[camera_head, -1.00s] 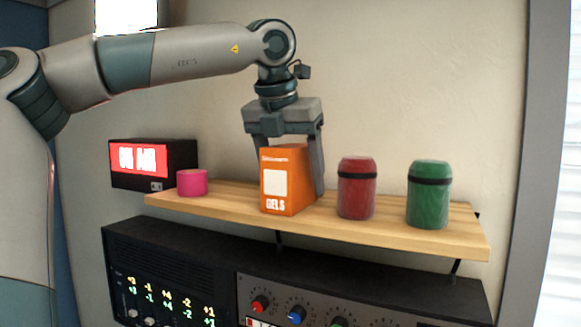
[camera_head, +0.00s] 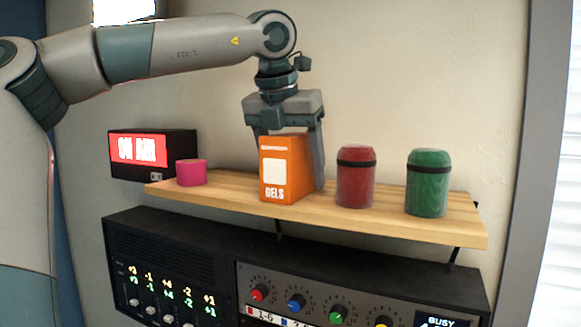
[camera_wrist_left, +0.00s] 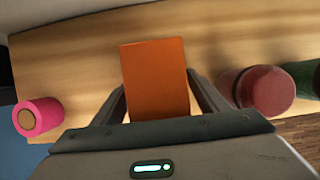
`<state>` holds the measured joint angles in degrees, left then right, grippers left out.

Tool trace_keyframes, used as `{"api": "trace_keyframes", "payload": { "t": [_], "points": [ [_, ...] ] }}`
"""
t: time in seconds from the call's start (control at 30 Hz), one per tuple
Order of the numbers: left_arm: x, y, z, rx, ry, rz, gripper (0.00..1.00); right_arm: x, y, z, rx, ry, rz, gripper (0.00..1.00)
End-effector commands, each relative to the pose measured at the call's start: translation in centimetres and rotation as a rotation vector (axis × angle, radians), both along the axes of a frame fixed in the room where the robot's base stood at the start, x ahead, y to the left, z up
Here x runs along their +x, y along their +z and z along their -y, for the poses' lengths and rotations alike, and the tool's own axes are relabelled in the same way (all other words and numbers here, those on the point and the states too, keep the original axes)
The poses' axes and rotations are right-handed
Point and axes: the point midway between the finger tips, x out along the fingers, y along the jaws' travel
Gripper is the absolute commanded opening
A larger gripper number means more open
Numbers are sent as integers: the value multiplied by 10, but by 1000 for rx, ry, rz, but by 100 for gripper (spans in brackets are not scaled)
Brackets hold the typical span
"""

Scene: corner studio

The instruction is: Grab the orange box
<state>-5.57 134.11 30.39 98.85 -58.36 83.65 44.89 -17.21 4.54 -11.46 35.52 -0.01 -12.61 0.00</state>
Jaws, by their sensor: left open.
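The orange box (camera_head: 287,170), marked "GELS", stands upright on the wooden shelf (camera_head: 420,226). My left gripper (camera_head: 291,180) comes down over it from above, open, with one finger on each side of the box. The right finger shows along the box's right side; the left finger is mostly hidden behind the box. In the left wrist view the top of the orange box (camera_wrist_left: 155,80) lies between the two fingers (camera_wrist_left: 158,100), with a gap visible on the left. My right gripper is not in view.
On the shelf, a pink roll (camera_head: 191,172) stands left of the box; a red canister (camera_head: 355,180) and a green canister (camera_head: 427,185) stand to the right. The red one is close to my right finger. An "ON AIR" sign (camera_head: 140,150) is at left. Audio gear (camera_head: 170,265) sits below.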

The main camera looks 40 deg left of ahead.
Motion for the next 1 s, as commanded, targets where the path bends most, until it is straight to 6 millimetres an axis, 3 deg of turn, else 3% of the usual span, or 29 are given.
{"api": "trace_keyframes", "payload": {
  "t": [0.6,0.63,0.83,1.0],
  "points": [
    [0,-3,0,0,0,1,67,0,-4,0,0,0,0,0],
    [0,-3,0,0,0,1,65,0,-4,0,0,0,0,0],
    [0,-3,0,0,0,0,18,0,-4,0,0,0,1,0],
    [0,-2,0,0,1,1,18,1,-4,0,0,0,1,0]
  ]
}}
